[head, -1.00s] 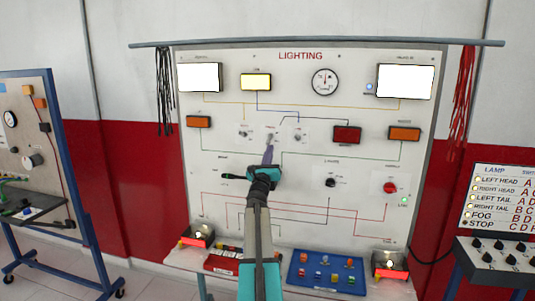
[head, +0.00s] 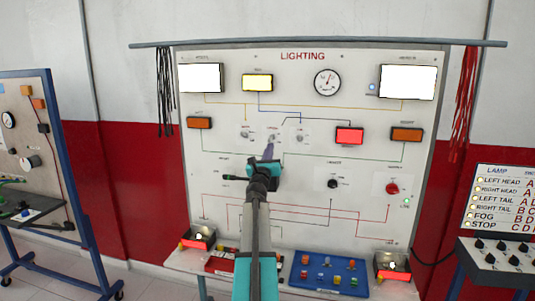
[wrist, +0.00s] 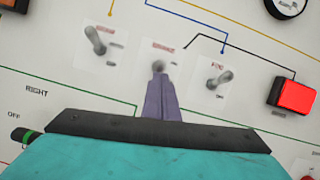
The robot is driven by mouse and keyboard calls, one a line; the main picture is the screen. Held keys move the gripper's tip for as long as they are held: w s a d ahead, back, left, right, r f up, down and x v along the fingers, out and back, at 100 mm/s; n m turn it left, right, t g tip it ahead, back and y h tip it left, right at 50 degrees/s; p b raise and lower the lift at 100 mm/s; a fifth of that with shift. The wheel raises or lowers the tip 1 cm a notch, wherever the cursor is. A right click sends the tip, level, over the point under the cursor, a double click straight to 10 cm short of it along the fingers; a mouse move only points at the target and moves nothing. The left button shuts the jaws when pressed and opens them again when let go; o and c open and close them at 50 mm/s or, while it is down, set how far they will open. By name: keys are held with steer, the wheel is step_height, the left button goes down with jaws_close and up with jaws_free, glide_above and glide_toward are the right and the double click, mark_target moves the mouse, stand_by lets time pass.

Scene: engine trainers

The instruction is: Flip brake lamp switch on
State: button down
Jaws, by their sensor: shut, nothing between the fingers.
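Three small toggle switches sit in a row on the white lighting panel (head: 230,165). In the wrist view they are the left toggle (wrist: 95,40), the middle toggle (wrist: 158,66) and the right toggle (wrist: 220,79); their small labels are too blurred to read surely. My gripper (wrist: 160,86) is shut and empty, its purple fingers pointing up at the middle toggle. The fingertips overlap the toggle's lower part; I cannot tell whether they touch. The red lamp (head: 349,135) right of the toggles is lit bright red, also in the wrist view (wrist: 297,97).
A green-ended lever (wrist: 24,136) marked OFF and RIGHT sticks out left of my gripper. A black knob (head: 332,184) and a red button (head: 392,188) are lower right. A blue tray (head: 300,281) stands below. The lamp table board (head: 500,200) is at far right.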

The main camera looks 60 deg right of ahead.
steer(key=s+a+b, duration=0.2)
steer(key=a+b, duration=0.2)
steer(key=a, duration=0.7)
steer(key=shift+s+a+f+b, duration=0.3)
steer(key=shift+a+f+b, duration=0.05)
steer(key=shift+f+b, duration=0.1)
stand_by(0.8)
stand_by(0.6)
